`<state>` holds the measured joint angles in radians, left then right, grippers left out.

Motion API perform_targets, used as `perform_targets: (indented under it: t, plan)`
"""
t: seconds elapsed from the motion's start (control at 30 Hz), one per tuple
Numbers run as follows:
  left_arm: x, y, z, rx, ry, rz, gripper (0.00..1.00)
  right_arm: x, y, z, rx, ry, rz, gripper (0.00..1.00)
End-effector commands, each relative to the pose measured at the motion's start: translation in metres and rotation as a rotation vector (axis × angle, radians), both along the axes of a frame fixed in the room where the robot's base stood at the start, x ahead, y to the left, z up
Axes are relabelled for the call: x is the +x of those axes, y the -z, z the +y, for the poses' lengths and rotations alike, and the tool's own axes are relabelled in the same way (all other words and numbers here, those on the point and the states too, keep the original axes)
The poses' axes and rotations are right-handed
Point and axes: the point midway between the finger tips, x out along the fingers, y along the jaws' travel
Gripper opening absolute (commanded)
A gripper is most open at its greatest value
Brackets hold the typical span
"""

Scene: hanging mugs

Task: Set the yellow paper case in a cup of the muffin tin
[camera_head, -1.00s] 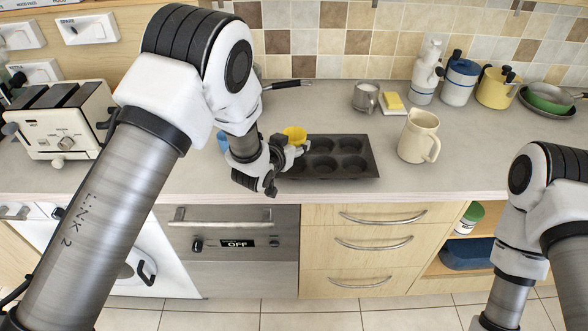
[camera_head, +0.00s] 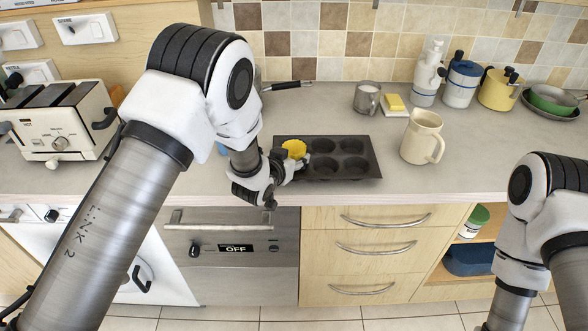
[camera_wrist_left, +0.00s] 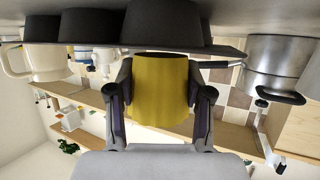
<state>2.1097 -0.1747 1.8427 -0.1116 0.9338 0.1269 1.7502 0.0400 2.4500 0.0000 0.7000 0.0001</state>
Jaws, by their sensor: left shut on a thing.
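The yellow paper case (camera_head: 294,149) is over the back-left cup of the dark muffin tin (camera_head: 360,182). My left gripper (camera_head: 293,165) is shut on it, reaching in over the tin's left side. In the left wrist view, which looks upside down, the case (camera_wrist_left: 160,90) sits between the two fingers (camera_wrist_left: 163,78). The tin's cups (camera_wrist_left: 90,27) show there, with the case's base close to the tin's rim. I cannot tell whether the base is inside the cup. The other visible cups are empty. My right gripper is out of frame; only its arm shows.
A cream jug (camera_head: 420,138) stands right of the tin. Behind are a metal mug (camera_head: 367,98) and a yellow block (camera_head: 395,102) on a white plate. A toaster (camera_head: 58,125) is at the left. The counter's front edge runs just before the tin.

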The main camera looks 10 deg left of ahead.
Motion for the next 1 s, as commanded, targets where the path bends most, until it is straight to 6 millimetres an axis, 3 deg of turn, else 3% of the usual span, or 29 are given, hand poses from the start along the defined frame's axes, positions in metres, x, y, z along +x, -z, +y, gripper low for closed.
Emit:
perform_targets:
  t: [0.1,0.4,0.43,0.5,0.73,0.8,1.0]
  plan:
    - [0.0000,0.0094,0.0001,0.000,0.001,0.000,0.19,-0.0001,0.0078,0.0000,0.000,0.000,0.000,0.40]
    - [0.0000,0.0096,0.0001,-0.001,0.001,-0.001,0.19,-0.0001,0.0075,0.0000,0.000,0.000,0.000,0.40]
    - [0.0000,0.0096,0.0001,-0.001,0.001,-0.001,0.61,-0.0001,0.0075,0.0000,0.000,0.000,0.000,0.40]
    - [0.0001,0.0095,0.0001,-0.001,0.001,-0.001,0.80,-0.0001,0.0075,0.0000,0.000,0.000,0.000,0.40]
    - [0.0001,0.0095,0.0001,-0.001,0.001,-0.001,0.80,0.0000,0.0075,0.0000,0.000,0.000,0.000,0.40]
    - [0.0000,0.0095,0.0001,-0.001,0.001,-0.001,0.97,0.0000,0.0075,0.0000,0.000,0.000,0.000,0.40]
    - [0.0000,0.0095,0.0001,-0.001,0.001,-0.001,0.97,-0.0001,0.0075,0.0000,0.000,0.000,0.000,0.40]
